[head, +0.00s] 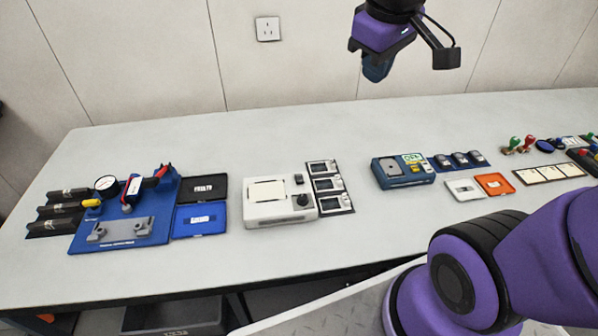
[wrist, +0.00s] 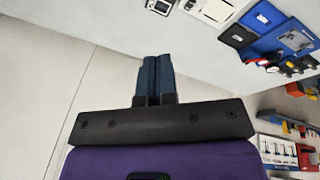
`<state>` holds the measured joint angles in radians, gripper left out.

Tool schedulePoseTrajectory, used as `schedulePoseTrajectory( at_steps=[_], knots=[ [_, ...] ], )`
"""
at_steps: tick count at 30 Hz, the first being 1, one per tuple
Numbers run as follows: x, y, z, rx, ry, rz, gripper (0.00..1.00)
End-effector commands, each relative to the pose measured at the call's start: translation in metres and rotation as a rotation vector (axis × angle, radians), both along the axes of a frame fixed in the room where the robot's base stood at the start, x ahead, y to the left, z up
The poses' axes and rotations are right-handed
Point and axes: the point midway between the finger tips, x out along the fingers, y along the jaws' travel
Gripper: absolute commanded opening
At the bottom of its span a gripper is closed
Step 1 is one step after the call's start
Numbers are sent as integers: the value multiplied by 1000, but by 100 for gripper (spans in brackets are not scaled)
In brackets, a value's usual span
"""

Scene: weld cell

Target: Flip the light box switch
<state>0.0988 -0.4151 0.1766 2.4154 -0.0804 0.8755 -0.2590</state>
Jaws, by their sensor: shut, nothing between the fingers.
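The light box (head: 279,203) is a white box with a pale cream panel on top, in the middle of the bench in the head view. A small dark rocker switch (head: 299,179) and a dark round knob (head: 302,200) sit on its right part. Part of the light box shows at the top of the wrist view (wrist: 218,10). My gripper (head: 376,70) is high above the back of the bench, to the right of the light box and well apart from it. Its two blue fingers (wrist: 158,78) are together with nothing between them.
A rack of small framed pieces (head: 330,187) stands right beside the light box. Blue and black cases (head: 200,206) and a blue fixture with a gauge (head: 124,210) lie left. A blue instrument (head: 403,171) stands right. Bare bench (head: 350,235) lies in front.

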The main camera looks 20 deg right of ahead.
Motion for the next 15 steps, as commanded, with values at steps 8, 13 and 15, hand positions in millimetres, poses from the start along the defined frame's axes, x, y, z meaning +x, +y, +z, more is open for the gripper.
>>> schedulePoseTrajectory(
  at_steps=[8, 13, 15],
  knots=[
    [52, 11, -37, -70, 139, 216, 0],
    [81, 18, -63, -86, 215, 355, 0],
    [92, 21, -75, -86, 245, 413, 0]
  ],
)
